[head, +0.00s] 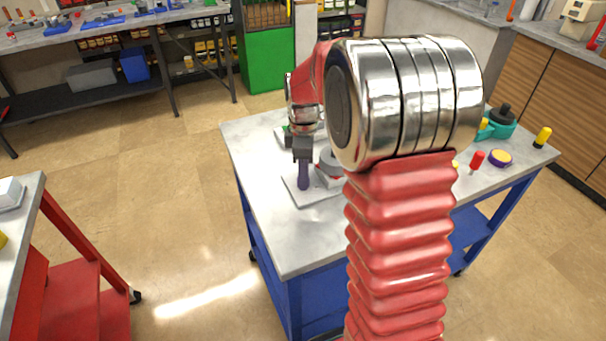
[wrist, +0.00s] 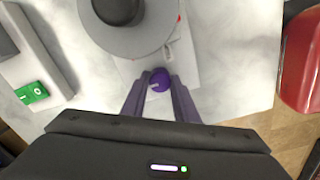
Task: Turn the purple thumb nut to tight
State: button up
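The purple thumb nut (wrist: 160,80) shows in the wrist view as a small round knob with a pale mark on its left side. It sits on the light grey base plate (wrist: 184,70) of the pump, just in front of a round grey pump part (wrist: 128,40). My gripper (wrist: 159,84) has its two purple-grey fingers on either side of the nut, very close to it. I cannot tell whether they press on it. In the head view my gripper (head: 303,183) points down over the plate's near left part, and the nut is not distinguishable there.
The pump stands on a grey-topped table (head: 300,245) with blue legs. A red knob (head: 477,158), a purple-and-yellow disc (head: 500,158), a yellow piece (head: 543,136) and a teal part (head: 500,126) are at the right. My arm hides the table's middle. The near left top is clear.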

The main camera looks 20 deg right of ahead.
jog(key=c, duration=0.5)
jog(key=shift+c, duration=0.2)
jog(key=shift+m, duration=0.4)
jog(key=m, duration=1)
jog(key=shift+m, duration=0.3)
jog(key=m, duration=1.2)
jog(key=shift+m, duration=0.3)
